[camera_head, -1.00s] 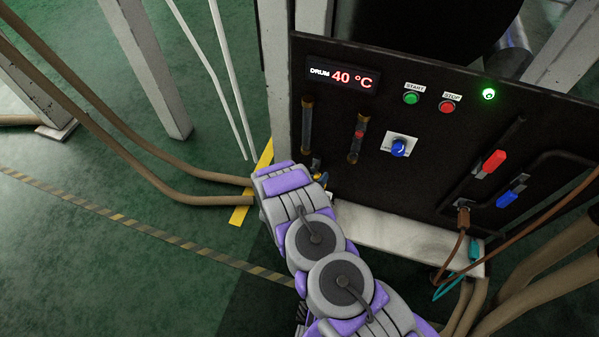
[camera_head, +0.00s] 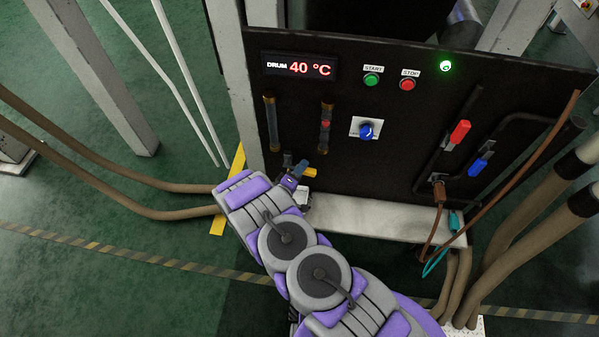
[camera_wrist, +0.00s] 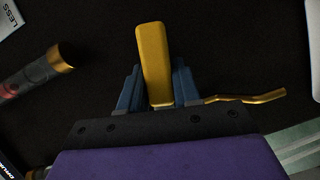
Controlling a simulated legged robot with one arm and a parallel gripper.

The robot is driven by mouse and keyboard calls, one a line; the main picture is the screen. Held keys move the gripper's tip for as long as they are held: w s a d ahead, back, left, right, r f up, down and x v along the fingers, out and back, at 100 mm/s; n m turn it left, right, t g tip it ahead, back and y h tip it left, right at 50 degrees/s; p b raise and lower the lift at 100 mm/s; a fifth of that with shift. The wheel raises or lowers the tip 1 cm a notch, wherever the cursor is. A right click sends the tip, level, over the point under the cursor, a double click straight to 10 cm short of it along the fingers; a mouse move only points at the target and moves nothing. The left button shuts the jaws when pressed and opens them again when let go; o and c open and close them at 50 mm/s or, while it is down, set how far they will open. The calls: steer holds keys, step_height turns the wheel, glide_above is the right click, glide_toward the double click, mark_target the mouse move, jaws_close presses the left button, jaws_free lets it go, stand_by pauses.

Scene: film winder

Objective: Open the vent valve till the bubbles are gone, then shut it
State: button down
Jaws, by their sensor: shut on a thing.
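The vent valve shows in the wrist view as a yellow lever (camera_wrist: 153,55) with a thin brass spout (camera_wrist: 250,97) to its right. My gripper (camera_wrist: 152,88) is shut on the yellow lever, one blue-grey finger on each side. In the head view my gripper (camera_head: 297,167) is at the lower left of the black panel, with the yellow lever (camera_head: 310,172) partly hidden at its fingers. Two narrow sight tubes stand above it: a left tube (camera_head: 271,123) and a right tube (camera_head: 326,128) with a red mark inside. I cannot make out bubbles in either.
The panel (camera_head: 390,180) carries a display reading 40 °C (camera_head: 298,68), green (camera_head: 371,79) and red (camera_head: 408,84) buttons, a blue knob (camera_head: 366,131), and red (camera_head: 460,131) and blue (camera_head: 480,165) handles. A pale ledge (camera_head: 380,218) juts below. Brown hoses (camera_head: 130,198) run left.

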steer(key=shift+a+r+n+t, duration=0.1)
steer(key=shift+r+n+t, duration=0.3)
steer(key=shift+n, duration=0.7)
steer(key=shift+r+b, duration=0.15)
steer(key=shift+b, duration=0.15)
steer(key=c, duration=0.9)
jaws_free()
steer(key=shift+a, duration=0.15)
steer(key=shift+s, duration=0.3)
steer(key=v, duration=0.5)
steer(key=p+v, duration=0.1)
steer(key=v, duration=0.5)
steer(key=p+v, duration=0.1)
steer(key=v, duration=0.4)
steer(key=shift+s+a+f, duration=0.2)
steer(key=shift+a+f, duration=0.1)
steer(key=shift+a, duration=0.2)
